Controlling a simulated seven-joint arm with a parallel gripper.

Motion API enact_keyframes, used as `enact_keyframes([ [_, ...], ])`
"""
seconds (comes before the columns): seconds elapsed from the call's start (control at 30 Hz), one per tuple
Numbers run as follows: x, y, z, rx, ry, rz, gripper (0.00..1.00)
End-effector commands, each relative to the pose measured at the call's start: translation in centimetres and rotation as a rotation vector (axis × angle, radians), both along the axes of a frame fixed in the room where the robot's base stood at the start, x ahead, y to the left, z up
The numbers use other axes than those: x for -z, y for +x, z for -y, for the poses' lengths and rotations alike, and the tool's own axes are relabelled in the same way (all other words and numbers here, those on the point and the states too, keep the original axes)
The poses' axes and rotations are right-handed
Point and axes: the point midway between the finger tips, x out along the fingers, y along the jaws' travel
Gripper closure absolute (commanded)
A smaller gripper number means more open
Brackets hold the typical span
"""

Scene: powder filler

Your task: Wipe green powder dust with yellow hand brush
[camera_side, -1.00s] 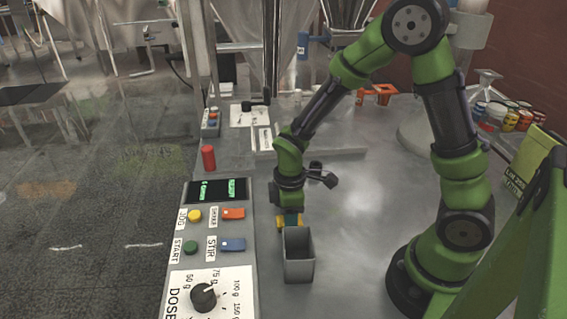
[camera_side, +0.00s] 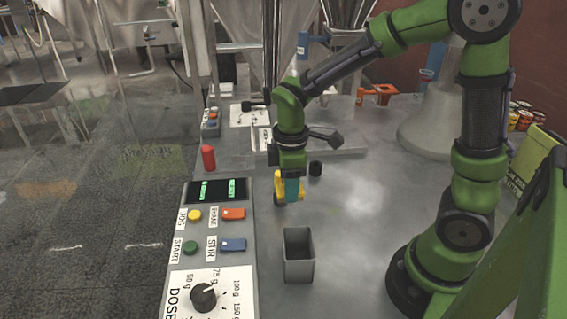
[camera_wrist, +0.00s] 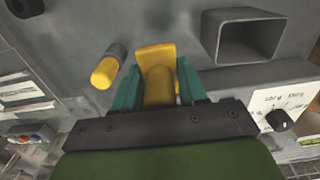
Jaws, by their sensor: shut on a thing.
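My gripper (camera_side: 291,190) has teal fingers, which also show in the wrist view (camera_wrist: 158,88). It is shut on the yellow hand brush (camera_wrist: 156,60), whose yellow body shows between the fingers. In the side view the brush (camera_side: 279,184) hangs with my gripper above the table, behind the grey open box. Its lower end is dark and small there. I cannot make out any green powder dust on the table in either view.
The grey box (camera_side: 299,271) stands right of the control panel (camera_side: 213,261). A red cylinder (camera_side: 208,158) stands behind the panel. A small black cylinder (camera_side: 315,168) is on the table. A yellow-and-grey cylindrical thing (camera_wrist: 105,70) shows beside the brush. Table right of the box is clear.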

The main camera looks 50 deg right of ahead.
Motion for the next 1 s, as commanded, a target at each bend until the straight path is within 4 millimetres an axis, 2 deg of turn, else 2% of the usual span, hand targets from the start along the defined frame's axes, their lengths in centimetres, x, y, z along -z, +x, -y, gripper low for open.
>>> enact_keyframes([
  [0.03, 0.0, 0.0, 0.0, 0.0, 0.0, 0.0, 0.94],
  [0.07, 0.0, 0.0, 0.0, 0.0, 0.0, 0.0, 0.61],
  [0.2, 0.0, 0.0, 0.0, 0.0, 0.0, 0.0, 0.82],
  [0.27, 0.0, 0.0, 0.1, 0.003, 0.0, 0.001, 0.82],
  [0.37, -0.1, 0.1, 1.2, 0.038, 0.001, 0.004, 0.83],
  [0.47, 0.0, -0.7, 3.7, 0.098, 0.001, 0.001, 0.83],
  [0.6, 0.8, -2.7, 7.2, 0.125, 0.002, -0.002, 0.83],
  [0.7, 1.4, -4.1, 8.9, 0.102, 0.002, -0.004, 0.83],
  [0.8, 2.1, -5.0, 9.1, 0.034, 0.002, -0.005, 0.83],
  [1.0, 2.9, -4.9, 9.1, -0.002, 0.0, -0.001, 0.83],
])
